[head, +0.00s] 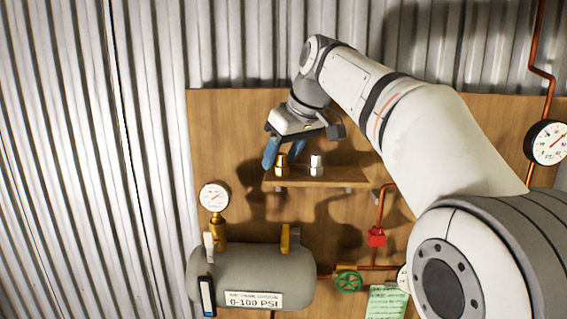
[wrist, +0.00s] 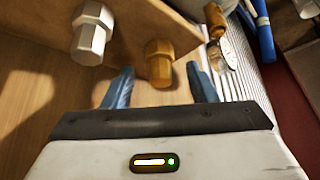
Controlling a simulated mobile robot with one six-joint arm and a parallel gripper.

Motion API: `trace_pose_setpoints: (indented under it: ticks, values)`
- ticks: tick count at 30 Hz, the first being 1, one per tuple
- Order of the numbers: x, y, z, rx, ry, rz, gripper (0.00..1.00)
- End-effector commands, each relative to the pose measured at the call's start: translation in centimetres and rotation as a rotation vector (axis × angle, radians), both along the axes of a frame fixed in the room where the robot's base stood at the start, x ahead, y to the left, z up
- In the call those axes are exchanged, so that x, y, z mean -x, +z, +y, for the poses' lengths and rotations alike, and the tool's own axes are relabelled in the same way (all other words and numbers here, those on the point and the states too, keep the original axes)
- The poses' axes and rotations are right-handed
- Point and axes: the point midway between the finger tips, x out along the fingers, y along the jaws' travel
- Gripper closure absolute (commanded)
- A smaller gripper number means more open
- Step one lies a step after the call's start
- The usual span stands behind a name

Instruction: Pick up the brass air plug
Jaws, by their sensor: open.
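The brass air plug (head: 281,165) stands on a small wooden shelf (head: 330,179) on the board, left of a silver plug (head: 316,165). My gripper (head: 284,151) is at the shelf's left end, its blue fingers close around the brass plug's place. In the wrist view the brass plug (wrist: 160,64) shows between and just beyond the two open blue fingers (wrist: 160,87). I cannot tell whether either finger touches it. The silver plug (wrist: 92,33) lies to the left, outside the fingers.
Below the shelf is a grey tank (head: 255,275) with a pressure gauge (head: 214,196) and a yellow handle (head: 285,238). A red valve (head: 376,237) and a green valve wheel (head: 348,281) sit on copper pipes. Corrugated metal wall (head: 80,160) fills the left.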

Motion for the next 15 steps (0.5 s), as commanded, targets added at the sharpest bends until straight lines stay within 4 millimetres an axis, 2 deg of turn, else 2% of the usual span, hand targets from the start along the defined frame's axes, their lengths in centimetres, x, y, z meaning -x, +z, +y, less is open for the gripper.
trace_pose_setpoints:
  ticks: [3, 9, 15]
  values:
    - [-0.24, -0.65, 0.23, 0.001, 0.0, 0.001, 0.48]
    - [-0.29, -0.71, 0.2, 0.0, -0.001, 0.0, 0.48]
    - [-0.29, -0.69, 0.17, 0.0, -0.001, 0.0, 0.63]
